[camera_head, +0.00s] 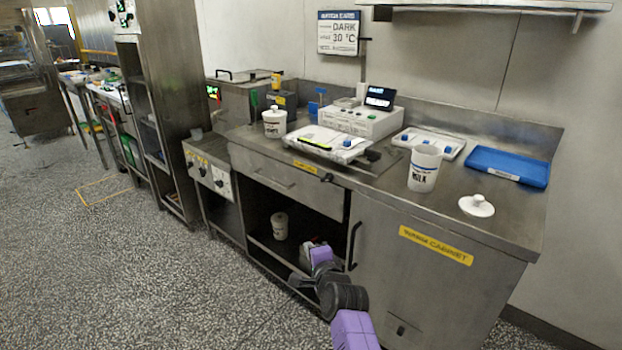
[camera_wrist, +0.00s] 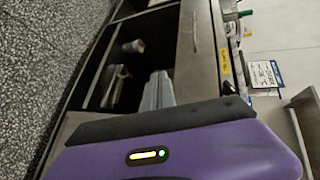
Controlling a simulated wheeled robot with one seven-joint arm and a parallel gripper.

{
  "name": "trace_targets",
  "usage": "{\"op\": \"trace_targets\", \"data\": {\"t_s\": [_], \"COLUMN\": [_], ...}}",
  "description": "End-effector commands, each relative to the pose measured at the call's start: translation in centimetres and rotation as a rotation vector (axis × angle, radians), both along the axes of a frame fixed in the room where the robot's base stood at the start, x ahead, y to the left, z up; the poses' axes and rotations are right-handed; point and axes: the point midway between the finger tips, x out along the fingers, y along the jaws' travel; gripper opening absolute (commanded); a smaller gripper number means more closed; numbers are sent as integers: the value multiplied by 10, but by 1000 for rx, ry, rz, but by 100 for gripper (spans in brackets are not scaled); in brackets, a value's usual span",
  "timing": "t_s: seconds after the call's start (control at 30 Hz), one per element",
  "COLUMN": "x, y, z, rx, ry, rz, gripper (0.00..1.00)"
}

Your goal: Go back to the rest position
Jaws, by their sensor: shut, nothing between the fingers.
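My gripper (camera_head: 308,250) is small in the head view, at the end of my purple and black arm. It is shut and empty, in front of the open cabinet bay (camera_head: 262,232) below the counter. My arm hides part of the bay's right side. A white tub (camera_head: 280,226) stands upright inside the bay, left of my gripper and apart from it. The tub also shows in the wrist view (camera_wrist: 134,46), turned sideways by the camera's tilt.
The steel counter (camera_head: 470,222) holds a MILK tub (camera_head: 424,168), a loose white lid (camera_head: 477,206), a blue tray (camera_head: 508,166), a lidded white tub (camera_head: 275,123) and a white machine (camera_head: 358,121). A cabinet door handle (camera_head: 354,246) juts out beside my arm.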

Motion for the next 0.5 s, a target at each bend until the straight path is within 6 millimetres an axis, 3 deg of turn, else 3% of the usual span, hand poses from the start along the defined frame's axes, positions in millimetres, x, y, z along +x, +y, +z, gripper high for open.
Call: {"op": "trace_targets", "data": {"t_s": [0.13, 0.27, 0.33, 0.5], "x": [4, 10, 1, -32], "y": [-3, -12, -22, -52], "z": [11, 55, 68, 75], "rx": [-90, -209, -305, -502], "ry": [-61, -195, -269, -381], "rz": [16, 15, 13, 0], "gripper": [0, 0, 0, 0]}}
